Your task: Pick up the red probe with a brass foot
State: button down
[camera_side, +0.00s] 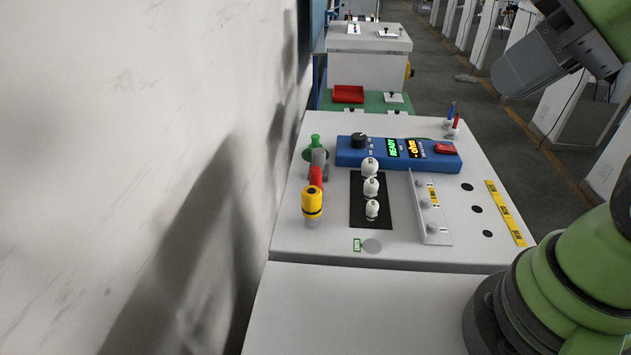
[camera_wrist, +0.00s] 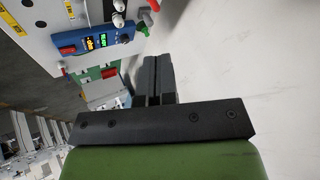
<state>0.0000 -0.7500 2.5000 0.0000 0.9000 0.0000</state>
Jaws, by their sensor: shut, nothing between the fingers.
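A thin red probe (camera_side: 456,121) stands upright in a pale holder at the far right corner of the white bench top, beside a blue probe (camera_side: 451,109). Its brass foot cannot be made out. A small red tip at the bench edge in the wrist view (camera_wrist: 61,67) may be the same probe. My gripper (camera_wrist: 155,62) shows two dark fingers pressed together, with nothing between them. In the side view, the end of my arm hangs at the upper right, apart from the probes; its fingertips are not clear there.
A blue meter (camera_side: 350,158) with lit displays lies near the probes. White knobbed pieces stand on a black mat (camera_side: 357,215). A slotted metal rail (camera_side: 420,190), yellow strip (camera_side: 505,212) and yellow-capped cylinder (camera_side: 312,203) share the bench. A wall bounds the left; the bench front is clear.

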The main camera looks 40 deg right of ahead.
jog(key=c, duration=0.8)
grip_release()
jog(key=n+g+h, duration=0.2)
jog(key=n+g, duration=0.1)
jog(key=g, duration=0.3)
send_over(316, 168)
jog(key=s, duration=0.1)
notch_tip(316, 168, down, 12)
jog(key=shift+n+g, duration=0.5)
jog(key=shift+g, duration=0.1)
jog(key=f, duration=0.3)
jog(key=w+f, duration=0.1)
jog(key=f, duration=0.5)
jog(key=shift+w+a+f, duration=0.15)
jog(key=shift+a+f, duration=0.05)
jog(key=shift+f, duration=0.1)
jog(key=shift+d+f, duration=0.15)
jog(key=shift+f, duration=2.8)
